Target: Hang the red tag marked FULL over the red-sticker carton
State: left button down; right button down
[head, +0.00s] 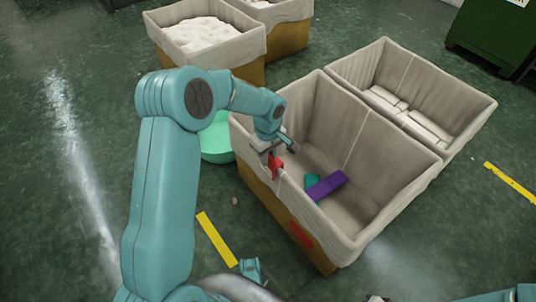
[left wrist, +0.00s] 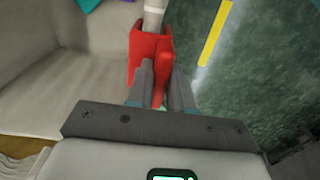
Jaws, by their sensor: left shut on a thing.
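The red tag (head: 275,165) is held in my left gripper (head: 271,148) at the near-left rim of the red-sticker carton (head: 366,240). The carton has a pale liner, and its red sticker (head: 301,234) is on the brown front side. In the left wrist view the tag (left wrist: 148,48) sits between the fingers of my left gripper (left wrist: 160,85), and the pale rim runs into its far end. The tag appears to straddle the rim; whether it rests on it I cannot tell. No lettering is readable.
A purple block (head: 327,185) and a teal piece (head: 312,180) lie inside the carton. Another lined carton (head: 470,99) with pale bundles adjoins it behind. A carton of white material (head: 258,46) stands at the back left. A green round object (head: 216,157) is behind my arm.

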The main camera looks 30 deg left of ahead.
pick_arm(q)
jog(key=c, duration=0.9)
grip_release()
